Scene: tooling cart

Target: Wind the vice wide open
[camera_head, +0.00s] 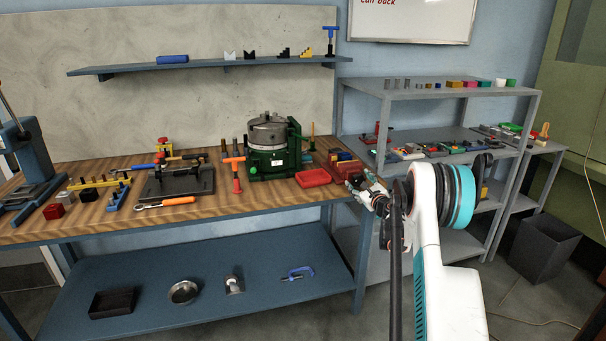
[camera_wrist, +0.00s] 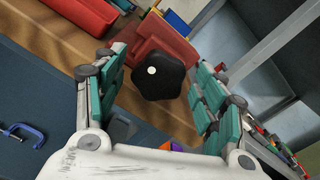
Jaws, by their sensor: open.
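A red vice (camera_wrist: 164,43) stands at the right end of the wooden workbench; in the head view the red vice body (camera_head: 343,165) is small and partly hidden by my gripper. Its black lobed knob (camera_wrist: 158,76) with a white centre faces the wrist camera. My gripper (camera_head: 366,188) is just in front of the bench's right edge. In the wrist view my gripper (camera_wrist: 161,66) is open, with a teal-padded finger on each side of the knob. Gaps show between the knob and both fingers. How far apart the vice jaws are cannot be told.
A red tray (camera_head: 313,178) lies left of the vice. A grey shelf unit (camera_head: 375,84) rises behind and right of my arm. A blue clamp (camera_head: 298,273) lies on the lower shelf.

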